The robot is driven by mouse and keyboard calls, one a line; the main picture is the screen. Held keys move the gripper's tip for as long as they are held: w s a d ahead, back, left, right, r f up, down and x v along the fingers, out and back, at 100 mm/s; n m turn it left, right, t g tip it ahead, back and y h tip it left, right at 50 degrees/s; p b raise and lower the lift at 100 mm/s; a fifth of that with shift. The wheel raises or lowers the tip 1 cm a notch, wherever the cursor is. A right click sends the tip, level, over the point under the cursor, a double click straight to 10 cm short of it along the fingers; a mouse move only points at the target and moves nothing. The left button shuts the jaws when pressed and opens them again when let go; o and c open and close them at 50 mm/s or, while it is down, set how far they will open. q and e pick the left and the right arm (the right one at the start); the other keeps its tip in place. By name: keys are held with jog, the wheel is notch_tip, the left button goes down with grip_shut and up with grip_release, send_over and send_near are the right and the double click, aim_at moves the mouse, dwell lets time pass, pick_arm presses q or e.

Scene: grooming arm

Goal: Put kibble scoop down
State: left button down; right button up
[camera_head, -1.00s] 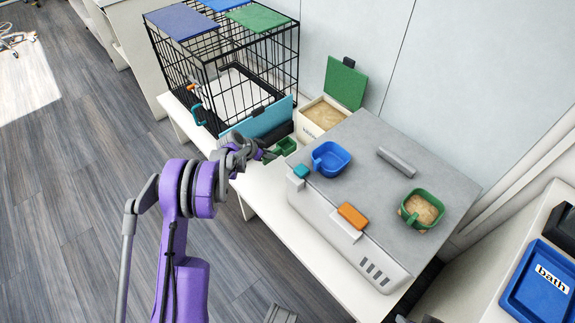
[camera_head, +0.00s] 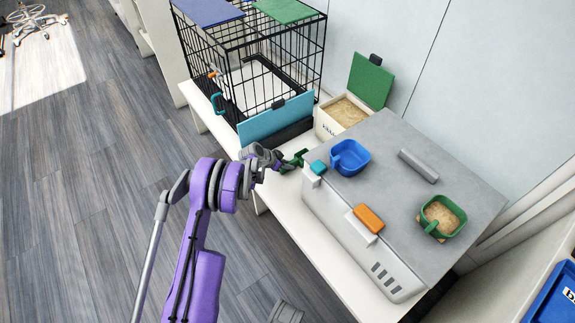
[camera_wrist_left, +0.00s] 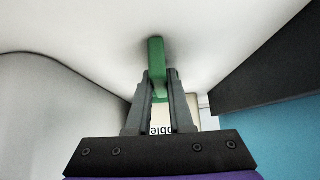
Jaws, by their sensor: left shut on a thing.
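The black wire cage (camera_head: 285,60) with a teal panel (camera_head: 272,118) stands to the left. The white table (camera_head: 285,198) has a narrow bare strip.

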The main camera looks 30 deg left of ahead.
pick_arm(q)
jog(key=c, duration=1.2)
grip_release()
jog(key=shift+f, duration=0.15)
jog(key=shift+c, duration=0.2)
jog(key=o, duration=0.4)
jog(key=shift+o, duration=0.2)
jog(key=shift+r, duration=0.25)
jog(key=p+v, duration=0.2)
jog(key=v, duration=1)
jog(key=shift+f, duration=0.1)
